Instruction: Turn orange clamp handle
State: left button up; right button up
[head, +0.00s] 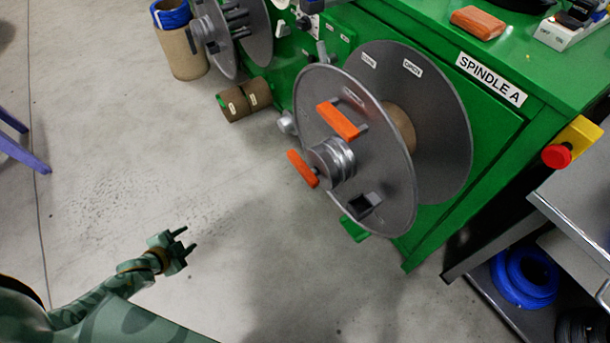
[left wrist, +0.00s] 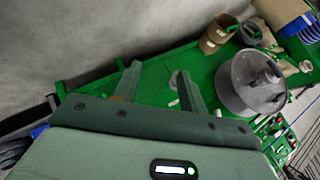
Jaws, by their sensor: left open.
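Two orange handles show on the grey reel in the head view. One orange handle (head: 303,169) stands tilted at the hub's front end. The other orange handle (head: 338,121) is a bar on the face of the front disc (head: 385,170). My left gripper (head: 189,239) is open and empty over the floor, left of and below the reel, well apart from both handles. In the left wrist view its two fingers (left wrist: 157,70) are spread, with green surface between them. Neither handle can be made out clearly there. My right gripper is not in view.
The green machine (head: 460,120) carries a "SPINDLE A" label and a red button (head: 556,156). A brown roll (head: 244,99) lies on the floor beside a second reel (head: 215,35). A steel shelf with blue coils (head: 525,278) stands lower right. The floor around my left gripper is clear.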

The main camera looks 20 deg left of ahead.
aim_at(300, 173)
pick_arm(q)
jog(key=w+d+r+m+t+h+b, duration=0.2)
jog(key=w+d+r+m+h, duration=0.1)
jog(key=w+r+m+h, duration=0.25)
jog(key=w+d+r+m+t+h+b, duration=0.1)
jog(key=w+d+r+m+h, duration=0.2)
jog(key=w+r+m, duration=0.35)
jog(key=s+d+r+m+g+h, duration=0.2)
jog(key=d+r+m+g+h, duration=0.2)
jog(key=d+r+m+h, duration=0.6)
jog(key=w+d, duration=0.2)
jog(key=d, duration=0.2)
jog(key=w+d+n+y+b, duration=0.1)
jog(key=w+d, duration=0.2)
jog(key=d, duration=0.1)
jog(key=w+d+n+y+b, duration=0.1)
jog(key=w+d, duration=0.2)
jog(key=d, duration=0.1)
jog(key=shift+d+r+y, duration=0.1)
jog(key=shift+d+y, duration=0.15)
jog(key=shift+d, duration=0.1)
grip_shut()
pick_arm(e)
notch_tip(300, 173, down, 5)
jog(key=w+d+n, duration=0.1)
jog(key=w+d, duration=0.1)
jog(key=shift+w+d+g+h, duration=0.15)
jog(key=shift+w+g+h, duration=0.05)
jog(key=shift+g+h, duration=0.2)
